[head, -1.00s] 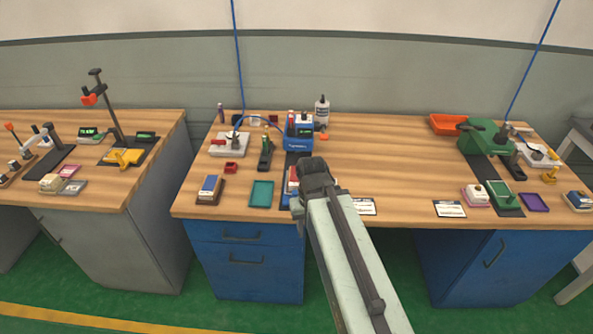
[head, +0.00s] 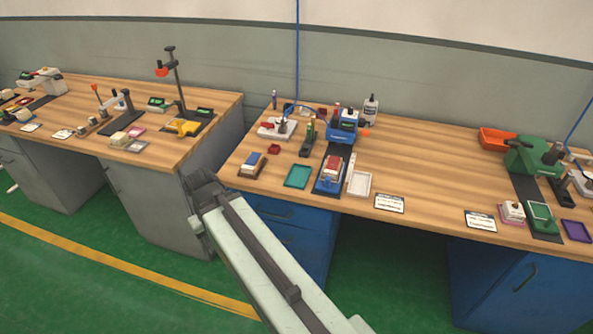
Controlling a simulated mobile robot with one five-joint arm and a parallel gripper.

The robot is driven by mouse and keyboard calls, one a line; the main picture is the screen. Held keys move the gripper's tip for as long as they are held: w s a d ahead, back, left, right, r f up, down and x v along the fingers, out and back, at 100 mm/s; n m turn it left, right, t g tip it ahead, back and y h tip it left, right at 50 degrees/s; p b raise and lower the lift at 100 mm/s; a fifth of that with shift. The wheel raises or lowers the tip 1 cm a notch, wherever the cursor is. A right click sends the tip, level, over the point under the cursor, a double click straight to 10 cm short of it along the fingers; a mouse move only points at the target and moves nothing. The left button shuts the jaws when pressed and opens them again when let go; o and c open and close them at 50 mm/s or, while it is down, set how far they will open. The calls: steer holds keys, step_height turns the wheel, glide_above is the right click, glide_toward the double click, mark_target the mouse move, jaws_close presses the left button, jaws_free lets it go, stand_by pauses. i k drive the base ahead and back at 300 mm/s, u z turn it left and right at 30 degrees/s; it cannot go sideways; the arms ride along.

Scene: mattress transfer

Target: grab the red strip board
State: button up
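A small block with a red top and a pale lower part (head: 332,166) lies on a blue fixture on a dark mat, near the front edge of the wooden bench (head: 430,165). It may be the red strip board, but it is too small to be sure. My gripper (head: 199,187) is at the end of my arm, in front of the gap between the two benches and left of the block, apart from it. Its fingers are too dark and small to read, and I see nothing held.
A teal tray (head: 297,176), a white tray (head: 359,184) and a dark block with a blue top (head: 252,163) stand close to the red block. A blue device (head: 342,131) stands behind it. The bench's middle right is clear. A second bench (head: 70,100) stands left.

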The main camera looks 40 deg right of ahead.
mark_target(332, 168)
steer(key=u, duration=1.45)
steer(key=i, duration=2.65)
steer(key=z, duration=3.25)
steer(key=i, duration=1)
